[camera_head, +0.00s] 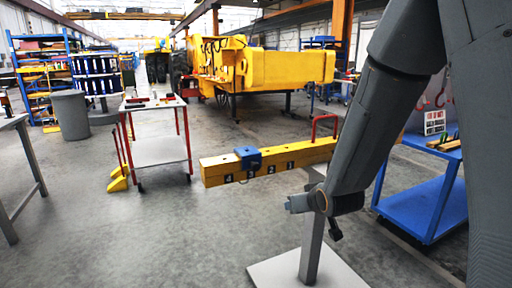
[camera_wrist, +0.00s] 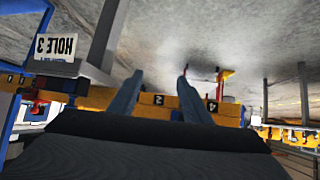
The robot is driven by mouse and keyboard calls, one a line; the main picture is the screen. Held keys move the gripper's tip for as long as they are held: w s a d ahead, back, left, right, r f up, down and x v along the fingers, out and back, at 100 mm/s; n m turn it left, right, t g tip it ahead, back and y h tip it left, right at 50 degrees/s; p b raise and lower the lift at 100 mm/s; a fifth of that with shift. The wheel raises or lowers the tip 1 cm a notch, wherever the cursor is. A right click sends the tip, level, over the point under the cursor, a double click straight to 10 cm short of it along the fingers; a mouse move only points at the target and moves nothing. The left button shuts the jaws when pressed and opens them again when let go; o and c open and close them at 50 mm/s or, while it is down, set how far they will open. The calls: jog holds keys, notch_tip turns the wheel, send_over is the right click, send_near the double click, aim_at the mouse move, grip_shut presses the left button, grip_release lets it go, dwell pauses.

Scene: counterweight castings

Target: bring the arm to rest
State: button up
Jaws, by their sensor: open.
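My arm comes down from the upper right in the head view, bent at the wrist. My gripper (camera_head: 298,204) is in front of and below the yellow numbered beam, near its grey post. In the wrist view my gripper (camera_wrist: 161,77) shows two fingers well apart with nothing between them. The yellow beam (camera_head: 275,160) carries a blue block (camera_head: 248,158) near its left end and a red handle (camera_head: 325,127) near its right. Part of the beam is hidden behind my arm. The beam also shows in the wrist view (camera_wrist: 229,110), beyond the fingers.
The post stands on a pale base plate (camera_head: 290,272). A blue cart (camera_head: 420,205) is at the right, close to my arm. A white table with red legs (camera_head: 160,150) stands at the left. A sign reading HOLE 3 (camera_wrist: 57,46) appears upside down.

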jog(key=s+d+m+g+p, duration=0.1)
jog(key=s+d+g, duration=0.1)
jog(key=s, duration=0.7)
jog(key=s+d+r+g+h+p, duration=0.1)
jog(key=s+g, duration=0.3)
jog(key=s, duration=0.6)
jog(key=s+d+r+m+g+p, duration=0.1)
jog(key=s+g, duration=0.3)
jog(key=s, duration=0.5)
jog(key=shift+s+d+m+h, duration=0.15)
jog(key=shift+d+m+h, duration=0.2)
jog(key=shift+d, duration=0.5)
